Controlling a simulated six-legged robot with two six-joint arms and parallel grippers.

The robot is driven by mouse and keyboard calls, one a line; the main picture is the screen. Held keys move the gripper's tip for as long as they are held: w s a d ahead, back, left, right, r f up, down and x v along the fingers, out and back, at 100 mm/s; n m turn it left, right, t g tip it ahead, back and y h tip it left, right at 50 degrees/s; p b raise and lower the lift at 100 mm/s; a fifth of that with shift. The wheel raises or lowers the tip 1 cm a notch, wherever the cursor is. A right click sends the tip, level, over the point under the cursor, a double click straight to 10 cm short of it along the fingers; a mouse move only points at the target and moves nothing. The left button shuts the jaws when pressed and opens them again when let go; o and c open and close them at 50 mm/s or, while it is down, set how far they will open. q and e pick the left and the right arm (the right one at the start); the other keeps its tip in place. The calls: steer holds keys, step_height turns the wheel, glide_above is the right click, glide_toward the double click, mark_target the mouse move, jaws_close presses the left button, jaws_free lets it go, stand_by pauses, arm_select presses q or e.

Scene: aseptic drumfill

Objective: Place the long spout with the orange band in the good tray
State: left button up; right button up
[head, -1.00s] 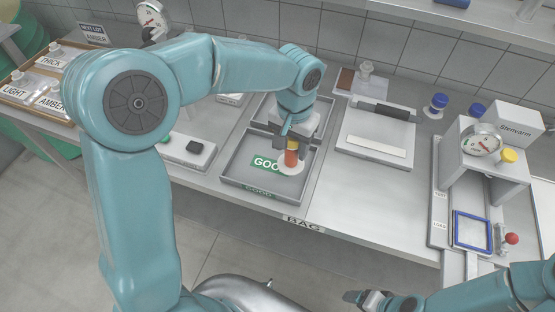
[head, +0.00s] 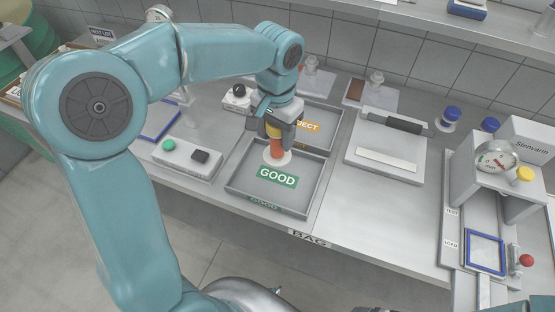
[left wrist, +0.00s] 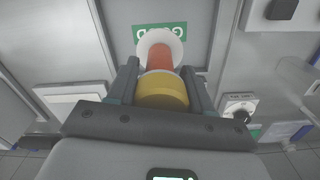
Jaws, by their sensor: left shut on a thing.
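The long spout (head: 277,149) has an orange-red band, a yellow part above it and a white round flange at its lower end. My left gripper (head: 275,128) is shut on its yellow part and holds it upright over the back of the good tray (head: 240,186). The green GOOD label in the tray is uncovered in front of it. I cannot tell whether the flange touches the tray floor. In the left wrist view the spout's yellow part (left wrist: 162,91) sits between the two fingers (left wrist: 162,88). My right gripper is out of view.
The reject tray (head: 328,117) adjoins behind the good tray. A control box (head: 186,158) with green and black buttons stands to the left. A sealer-like device (head: 384,157) stands to the right. Bench top in front of it is clear.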

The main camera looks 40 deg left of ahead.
arm_select(q)
step_height(320, 180, down, 9)
steer(key=shift+f, duration=0.1)
stand_by(0.3)
steer(key=o, duration=1)
steer(key=shift+w+f, duration=0.1)
steer(key=shift+o, duration=0.2)
step_height(320, 180, up, 12)
steer(key=shift+r, duration=0.25)
steer(key=shift+f, duration=0.1)
